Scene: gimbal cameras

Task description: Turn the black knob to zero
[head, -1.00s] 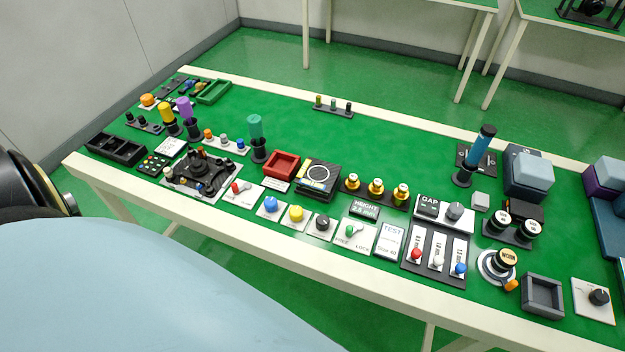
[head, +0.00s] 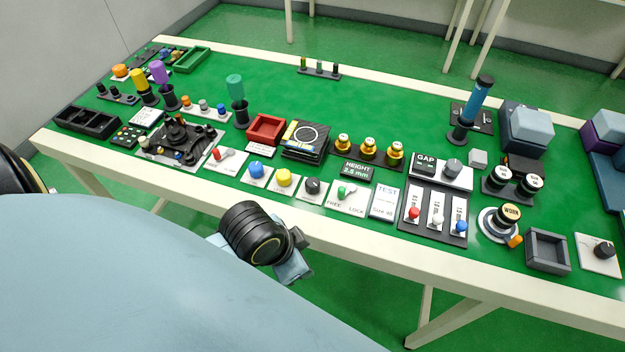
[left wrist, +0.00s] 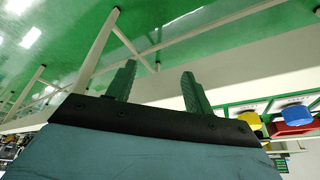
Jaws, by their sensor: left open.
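A black knob (head: 313,185) on a white plate sits in the front row, right of the yellow knob (head: 284,178). A second black knob (head: 604,250) on a white plate stands at the far right. The dial marks and pointer of either are too small to read. My left gripper (left wrist: 158,70) is open and empty in the left wrist view, its green fingers apart, near the table's front edge. The blue knob (left wrist: 294,113) and yellow knob show at right there; I cannot make out a black knob in that view. My right gripper is not in view.
The blue knob (head: 256,170) is left of the yellow one. A green-handled FREE/LOCK switch (head: 346,192) stands right of the near black knob. A red tray (head: 266,129) and a black block (head: 305,140) lie behind. The table's pale front edge (head: 350,233) runs below.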

